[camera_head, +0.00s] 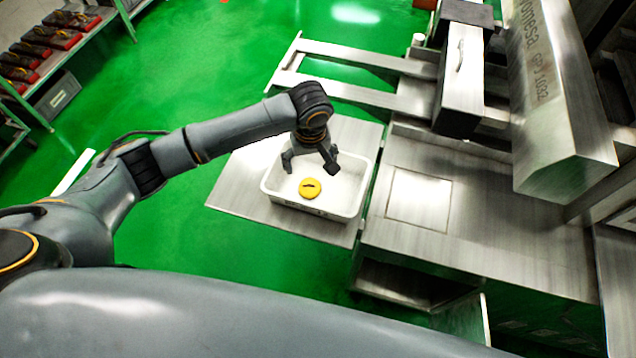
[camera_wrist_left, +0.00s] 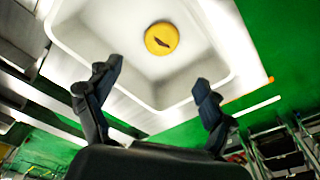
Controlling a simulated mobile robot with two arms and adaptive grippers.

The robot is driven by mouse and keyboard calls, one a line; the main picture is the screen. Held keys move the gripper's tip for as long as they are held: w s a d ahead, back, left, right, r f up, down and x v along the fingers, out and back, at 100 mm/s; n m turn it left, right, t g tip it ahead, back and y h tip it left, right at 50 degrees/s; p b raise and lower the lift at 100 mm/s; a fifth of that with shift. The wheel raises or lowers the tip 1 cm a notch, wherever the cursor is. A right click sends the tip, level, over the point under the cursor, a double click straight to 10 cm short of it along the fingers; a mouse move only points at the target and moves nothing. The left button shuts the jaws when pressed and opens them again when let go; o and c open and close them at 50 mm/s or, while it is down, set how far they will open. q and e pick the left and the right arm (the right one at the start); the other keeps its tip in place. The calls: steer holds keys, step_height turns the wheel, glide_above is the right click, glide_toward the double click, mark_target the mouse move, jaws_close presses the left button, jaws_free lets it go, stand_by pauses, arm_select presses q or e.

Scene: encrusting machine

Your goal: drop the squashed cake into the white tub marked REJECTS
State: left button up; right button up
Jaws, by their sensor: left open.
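The squashed cake is a flat yellow round with a dark mark on top (camera_head: 310,188). It lies inside the white tub (camera_head: 343,211), near the tub's front wall in the head view. It also shows in the left wrist view (camera_wrist_left: 162,39), on the tub's floor. No REJECTS lettering is readable. My left gripper (camera_head: 309,168) is above the tub with its fingers spread. In the left wrist view the open fingers (camera_wrist_left: 152,88) hold nothing and are apart from the cake. My right gripper is not in view.
The tub stands on a metal shelf (camera_head: 237,185) beside the steel machine table (camera_head: 455,248). A tall machine housing (camera_head: 550,110) rises at the right. Metal rails (camera_head: 365,58) extend at the back. A rack with red trays (camera_head: 45,40) stands far left. Green floor is clear between.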

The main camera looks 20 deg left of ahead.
arm_select(q)
step_height(320, 180, up, 9)
steer(key=s, duration=0.1)
steer(key=shift+d, duration=0.25)
steer(key=shift+f, duration=0.15)
